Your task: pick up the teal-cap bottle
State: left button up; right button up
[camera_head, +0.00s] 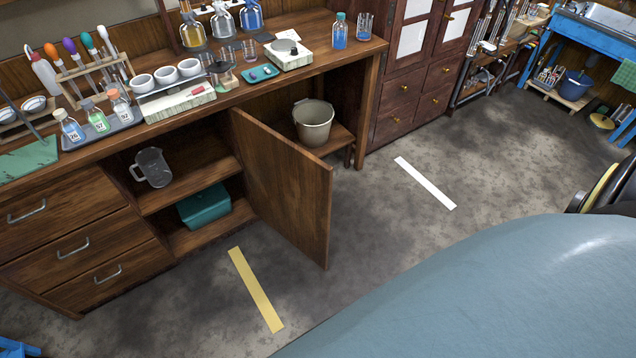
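A clear bottle with a teal cap and blue liquid (340,32) stands upright near the right end of the wooden bench top (352,56). A clear beaker with blue liquid (364,27) stands just right of it. Neither of my grippers is in view, so I cannot see whether they are open or shut.
Several labelled bottles stand on a grey tray (84,136) at the bench's left. A white stirrer-like device (290,58) lies left of the teal-cap bottle. An open cabinet door (285,185) juts into the floor space. A bucket (313,122) stands on a low shelf behind it.

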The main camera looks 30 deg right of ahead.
aim_at(340, 30)
jog(key=z, duration=2.35)
jog(key=i, duration=2.35)
jog(key=u, duration=3.35)
